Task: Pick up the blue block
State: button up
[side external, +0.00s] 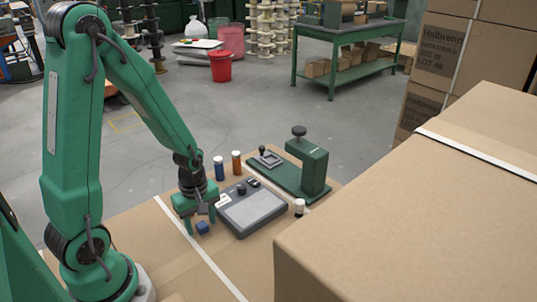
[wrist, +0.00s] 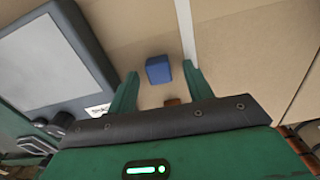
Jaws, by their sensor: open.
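The blue block (side external: 203,228) is a small cube on the cardboard surface (side external: 165,245), left of the grey scale. In the wrist view the blue block (wrist: 158,69) lies just beyond and between my two green fingers. My gripper (side external: 203,225) is a green two-finger hand pointing down over the block. In the wrist view my gripper (wrist: 161,77) has its fingers spread with a gap around the block's sides. The fingers hold nothing.
The grey scale (side external: 252,210) is close on the right, also large in the wrist view (wrist: 45,60). Behind it stand blue (side external: 218,168) and orange (side external: 236,163) cylinders and a green press (side external: 310,165). A large carton (side external: 420,200) fills the right foreground. Cardboard left of the block is bare.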

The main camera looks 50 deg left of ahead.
aim_at(201, 223)
jog(key=c, duration=1.1)
jog(key=shift+o, duration=0.2)
jog(key=shift+r, duration=0.15)
jog(key=shift+r, duration=1.65)
jog(key=shift+d+r, duration=0.1)
jog(key=shift+r, duration=0.3)
jog(key=s+d+r, duration=0.3)
jog(key=d+r, duration=0.3)
jog(key=d, duration=0.5)
jog(key=shift+s+r, duration=0.15)
jog(key=shift+r, duration=0.15)
